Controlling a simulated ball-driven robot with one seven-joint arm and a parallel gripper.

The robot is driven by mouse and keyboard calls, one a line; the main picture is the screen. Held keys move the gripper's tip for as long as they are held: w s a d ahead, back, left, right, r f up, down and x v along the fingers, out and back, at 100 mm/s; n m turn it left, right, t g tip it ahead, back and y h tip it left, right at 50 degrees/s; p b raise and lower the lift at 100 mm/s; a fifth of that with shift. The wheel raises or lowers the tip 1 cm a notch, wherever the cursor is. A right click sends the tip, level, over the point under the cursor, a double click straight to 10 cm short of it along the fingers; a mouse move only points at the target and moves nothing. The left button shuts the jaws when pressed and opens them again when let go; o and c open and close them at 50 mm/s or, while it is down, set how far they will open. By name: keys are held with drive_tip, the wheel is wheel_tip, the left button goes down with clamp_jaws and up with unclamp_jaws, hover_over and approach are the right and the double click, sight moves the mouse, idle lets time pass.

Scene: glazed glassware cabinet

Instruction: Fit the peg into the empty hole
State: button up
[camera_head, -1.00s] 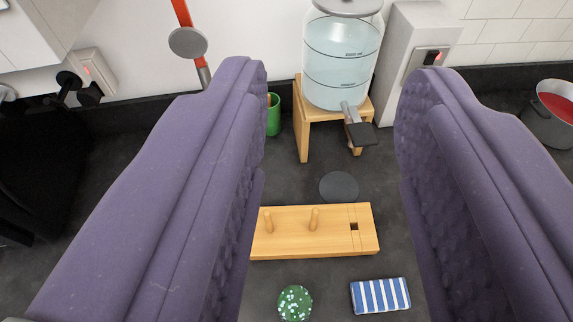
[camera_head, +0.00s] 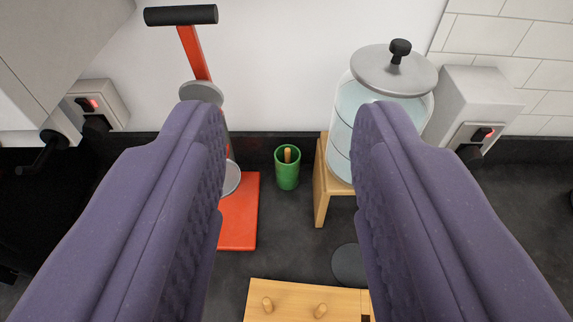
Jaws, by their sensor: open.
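The wooden board (camera_head: 294,293) lies at the bottom edge, partly cut off. The board's square hole is only just visible as a dark bit at the bottom, beside my right finger. My gripper (camera_head: 288,112) is open and empty. In the picture the cup lies between its purple padded fingers.
A red-framed press (camera_head: 239,222) with a lever stands left of the cup, partly behind my left finger. A glass water dispenser (camera_head: 347,110) on a wooden stand (camera_head: 322,190) is close on the right. A dark round disc (camera_head: 346,264) lies in front of it. Bare counter separates cup and board.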

sight(287, 151)
drive_tip(key=shift+w, duration=0.15)
drive_tip(key=c, duration=0.3)
drive_tip(key=shift+g+y, duration=0.5)
drive_tip(key=shift+y, duration=0.1)
drive_tip(key=p+x, duration=0.2)
drive_tip(key=x, duration=0.2)
drive_tip(key=a+p+x, duration=0.1)
drive_tip(key=p+x, duration=0.1)
drive_tip(key=x, duration=0.2)
drive_tip(key=p+x, duration=0.2)
drive_tip(key=x, duration=0.2)
drive_tip(key=shift+w+a, duration=0.25)
drive_tip(key=shift+c, duration=0.5)
drive_tip(key=w+a+f+g+p, duration=0.1)
drive_tip(key=w+f+p, duration=0.5)
drive_tip(key=w+f, duration=0.45)
drive_tip(key=w+d+f+h+p, duration=0.1)
drive_tip(key=w+f, duration=0.3)
drive_tip(key=f, duration=0.5)
drive_tip(key=w+d+f+m+g+h+p, duration=0.1)
drive_tip(key=w+f+p, duration=0.2)
drive_tip(key=f, duration=0.5)
drive_tip(key=w+d+f+m+g+h+p, duration=0.1)
drive_tip(key=w+f+p, duration=0.2)
drive_tip(key=f, duration=0.6)
drive_tip(key=shift+w+f, duration=0.3)
drive_tip(key=shift+w, duration=0.75)
